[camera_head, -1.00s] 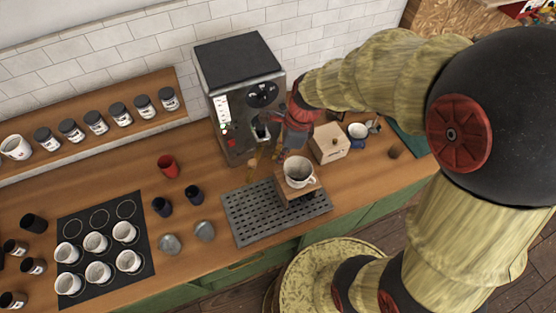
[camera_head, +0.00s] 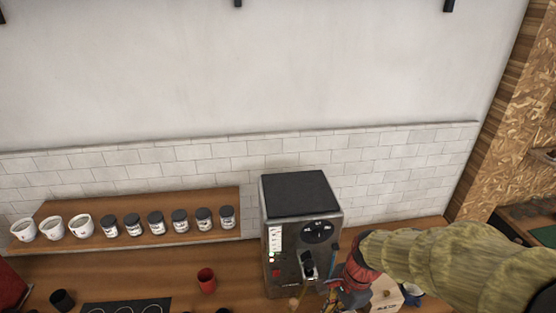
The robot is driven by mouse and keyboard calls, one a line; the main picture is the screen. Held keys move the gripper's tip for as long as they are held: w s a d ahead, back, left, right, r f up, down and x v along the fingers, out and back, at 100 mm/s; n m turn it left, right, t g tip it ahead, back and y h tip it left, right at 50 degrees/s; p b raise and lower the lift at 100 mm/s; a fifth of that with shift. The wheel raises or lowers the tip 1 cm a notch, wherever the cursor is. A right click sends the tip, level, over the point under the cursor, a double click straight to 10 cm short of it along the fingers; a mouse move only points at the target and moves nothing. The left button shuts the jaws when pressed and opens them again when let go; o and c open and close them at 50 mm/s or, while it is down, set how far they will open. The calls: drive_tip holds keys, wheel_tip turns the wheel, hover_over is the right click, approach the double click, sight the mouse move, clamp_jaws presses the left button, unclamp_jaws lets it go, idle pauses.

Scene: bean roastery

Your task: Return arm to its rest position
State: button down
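My arm (camera_head: 460,262) comes in from the lower right in the head view, with yellow-green sleeve-like links. My gripper (camera_head: 340,298) is at the bottom edge, just right of the espresso machine (camera_head: 290,235) and in front of a light wooden box (camera_head: 384,296). Its fingertips are small and partly cut off, so I cannot tell whether it is open or shut or holds anything. The machine is dark metal with a round dial and lit buttons on its front.
A wall shelf (camera_head: 150,236) at left carries white cups (camera_head: 52,228) and several lidded jars (camera_head: 156,223). A red cup (camera_head: 206,280) and a dark cup (camera_head: 62,300) stand on the wooden counter (camera_head: 130,275). A tiled wall (camera_head: 400,165) closes off the back.

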drive_tip(key=s+d+f+n+t+h+b, duration=0.1)
drive_tip(key=s+f+n+b, duration=0.4)
drive_tip(key=b, duration=1)
drive_tip(key=s+d+f+n+t+h+b, duration=0.1)
drive_tip(key=s+d+f+n+t+b, duration=0.3)
drive_tip(key=n+b, duration=0.5)
drive_tip(key=shift+s+f+n+t+b, duration=0.35)
drive_tip(key=shift+f+b, duration=0.35)
drive_tip(key=shift+b, duration=2.25)
